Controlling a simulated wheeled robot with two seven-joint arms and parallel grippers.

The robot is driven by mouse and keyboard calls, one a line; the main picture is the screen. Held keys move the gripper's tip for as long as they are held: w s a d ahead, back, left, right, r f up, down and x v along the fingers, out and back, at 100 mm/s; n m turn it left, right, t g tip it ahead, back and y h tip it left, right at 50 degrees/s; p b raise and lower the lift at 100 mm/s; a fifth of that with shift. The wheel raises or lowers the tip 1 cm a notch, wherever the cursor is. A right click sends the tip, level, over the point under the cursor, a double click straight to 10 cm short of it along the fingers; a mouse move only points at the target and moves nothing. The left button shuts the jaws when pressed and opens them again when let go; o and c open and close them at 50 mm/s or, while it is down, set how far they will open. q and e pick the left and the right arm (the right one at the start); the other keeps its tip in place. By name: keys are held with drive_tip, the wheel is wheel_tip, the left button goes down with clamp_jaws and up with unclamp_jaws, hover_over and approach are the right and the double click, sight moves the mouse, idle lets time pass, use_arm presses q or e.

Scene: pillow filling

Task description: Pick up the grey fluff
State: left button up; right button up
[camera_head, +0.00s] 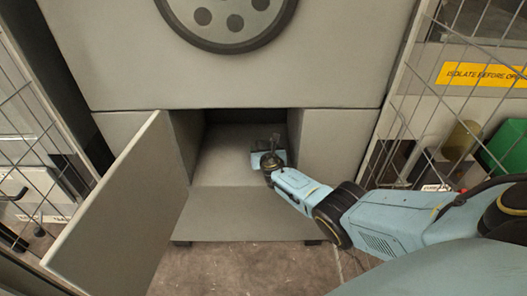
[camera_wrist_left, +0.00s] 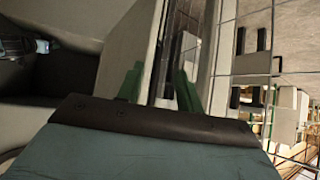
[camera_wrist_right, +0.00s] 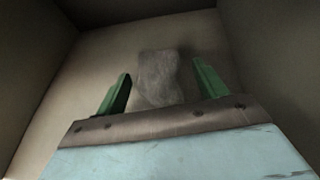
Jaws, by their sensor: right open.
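The grey fluff (camera_wrist_right: 160,72) is a soft, pale grey clump on the floor of the open compartment, seen in the right wrist view. My right gripper (camera_wrist_right: 160,85) is open, with its green fingers apart on either side of the fluff's near part. I cannot tell whether they touch it. In the head view my right gripper (camera_head: 268,160) reaches into the compartment (camera_head: 225,150), and the fluff cannot be made out there. My left gripper (camera_wrist_left: 158,85) shows only in its own wrist view, with its green fingers apart and a panel edge beyond or between them.
The compartment's side walls stand close around my right gripper. Wire mesh fencing (camera_head: 468,75) is at both sides.

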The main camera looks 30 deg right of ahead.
drive_tip(key=c, duration=1.1)
